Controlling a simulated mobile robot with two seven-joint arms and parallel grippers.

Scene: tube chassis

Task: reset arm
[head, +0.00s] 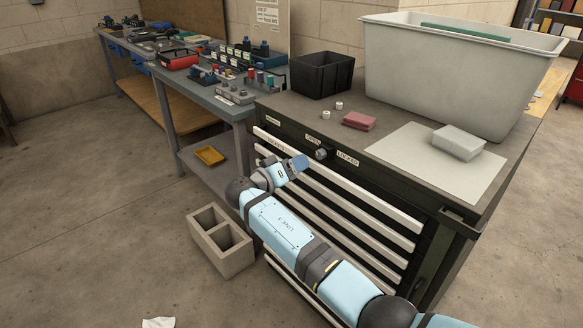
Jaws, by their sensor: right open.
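My right arm comes in from the lower right and reaches across the front of a dark drawer cabinet (340,125). My right gripper (300,163) is at the upper left of the cabinet front, near the top drawer and to the left of a round lock knob (321,154). It is open and I see nothing held in it. It is small in the view, and I cannot tell whether it touches the cabinet. My arm hides part of the white drawer fronts (375,205). My left gripper is not in view.
On the cabinet top are a black bin (321,75), a big grey tub (450,80), a red block (359,120) and a pale box (459,142). A concrete block (222,240) stands on the floor by the cabinet. A cluttered workbench (215,92) is behind. The left floor is mostly clear.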

